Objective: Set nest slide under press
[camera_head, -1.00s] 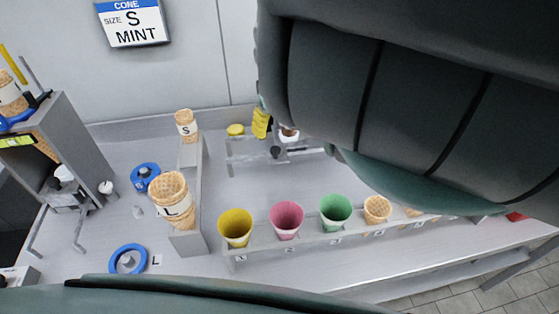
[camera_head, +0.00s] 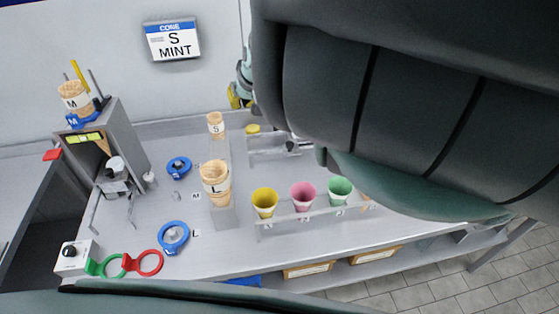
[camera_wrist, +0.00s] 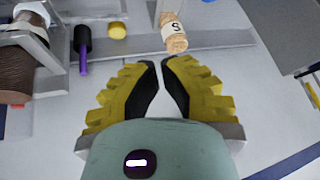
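The press appears to be the grey upright housing (camera_head: 130,135) at the left of the bench in the head view. A white-capped part (camera_head: 115,165) and a small metal fixture (camera_head: 117,187) sit at its front. I cannot clearly make out the nest slide. Blue rings lie on the bench, one near the M label (camera_head: 179,167) and one near the L label (camera_head: 173,237). My gripper (camera_wrist: 160,62) is empty in the wrist view, its yellow fingers slightly apart. In the head view its yellow fingers (camera_head: 236,95) show near the back wall, well right of the press; my arm hides much there.
Cone stacks marked S (camera_head: 216,125) and L (camera_head: 215,180) stand on a grey rail. Yellow (camera_head: 265,202), pink (camera_head: 303,195) and green (camera_head: 340,190) cups sit in a front rack. A sign reads S MINT (camera_head: 172,40).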

